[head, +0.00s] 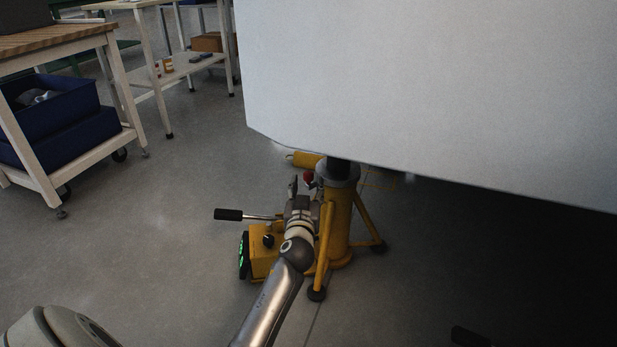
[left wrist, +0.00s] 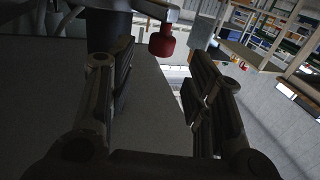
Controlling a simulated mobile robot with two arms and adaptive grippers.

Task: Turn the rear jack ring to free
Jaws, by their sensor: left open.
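The yellow jack (head: 336,225) stands on splayed legs under the white body, its dark ram up against the underside. A grey ring (head: 338,172) sits around the top of its column. A red knob (head: 308,177) sticks out to the left of the ring. My left gripper (head: 304,188) is at the jack's near left side, just below the knob. In the left wrist view the left gripper (left wrist: 161,58) is open and the red knob (left wrist: 161,40) shows between its fingertips, on a pale arm. I cannot tell whether they touch. My right gripper is not in view.
The large white body (head: 430,80) overhangs the jack. A yellow pump box (head: 262,250) with a black-gripped lever (head: 229,214) stands left of the jack. A wooden-topped cart (head: 60,45) with blue bins (head: 45,110) is at left. Floor between cart and jack is clear.

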